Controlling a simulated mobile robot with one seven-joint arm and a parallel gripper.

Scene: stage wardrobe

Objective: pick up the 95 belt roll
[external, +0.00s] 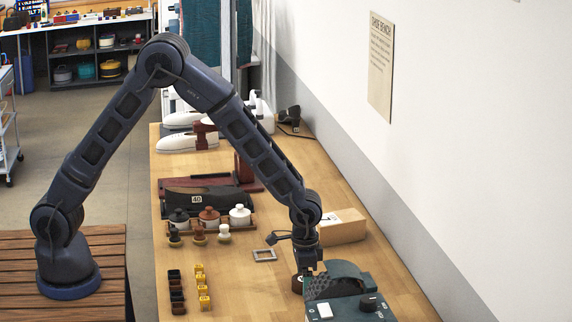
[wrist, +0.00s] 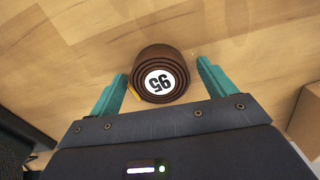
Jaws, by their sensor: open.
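The 95 belt roll (wrist: 159,75) is a brown coiled belt with a white round label marked 95. In the wrist view it lies on the wooden bench (wrist: 240,35), upper middle. My gripper (wrist: 162,82) is open, with one teal finger on each side of the roll and gaps between them and it. Its height above the bench is hard to tell. In the external view my gripper (external: 306,268) points down at the bench, and a small part of the brown roll (external: 297,285) shows beneath it; the rest is hidden by the gripper and a dark green machine.
The dark green machine (external: 345,282) with a knob stands close in front of my gripper. A cardboard box (external: 342,228) is behind it by the wall. A metal square frame (external: 264,254) and small black and yellow pieces (external: 203,285) lie to the left.

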